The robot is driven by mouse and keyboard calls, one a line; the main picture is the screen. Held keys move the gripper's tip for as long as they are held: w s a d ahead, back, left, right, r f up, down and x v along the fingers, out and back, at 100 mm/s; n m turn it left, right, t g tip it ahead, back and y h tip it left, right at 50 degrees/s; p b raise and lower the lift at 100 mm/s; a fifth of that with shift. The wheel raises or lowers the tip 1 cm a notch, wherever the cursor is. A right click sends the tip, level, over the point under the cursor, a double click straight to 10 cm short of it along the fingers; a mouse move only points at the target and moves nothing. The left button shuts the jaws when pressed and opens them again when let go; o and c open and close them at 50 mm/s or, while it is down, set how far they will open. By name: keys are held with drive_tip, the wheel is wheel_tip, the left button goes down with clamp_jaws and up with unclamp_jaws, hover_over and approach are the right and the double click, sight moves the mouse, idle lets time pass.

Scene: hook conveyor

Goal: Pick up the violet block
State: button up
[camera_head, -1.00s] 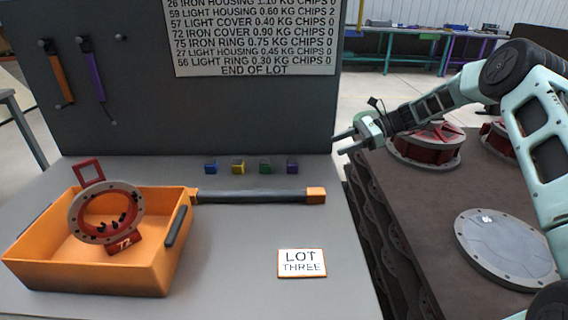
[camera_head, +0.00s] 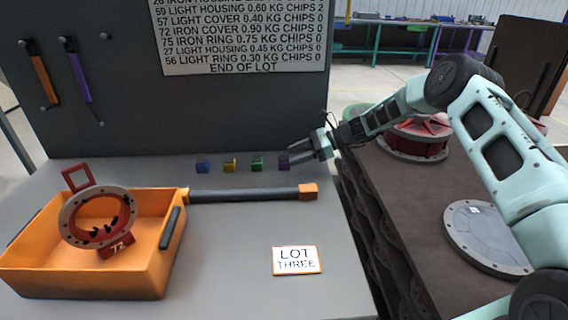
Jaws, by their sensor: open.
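The violet block (camera_head: 284,163) is a small cube at the right end of a row of small blocks on the grey table, near the back panel. My gripper (camera_head: 292,158) is open, its fingers pointing left, right at the violet block. The fingers partly cover the block's right side. I cannot tell whether they touch it or stand around it.
To the left in the row are a green block (camera_head: 257,163), a yellow block (camera_head: 230,165) and a blue block (camera_head: 203,166). A dark bar with orange ends (camera_head: 245,194) lies in front. An orange bin (camera_head: 90,278) holds a ring part. A conveyor (camera_head: 400,215) runs at right.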

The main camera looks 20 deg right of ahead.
sight(285, 159)
drive_tip(key=p+x, duration=0.1)
drive_tip(key=x, duration=0.3)
drive_tip(key=shift+a+f, duration=0.3)
drive_tip(key=shift+a, duration=0.05)
drive_tip(key=c, duration=1.1)
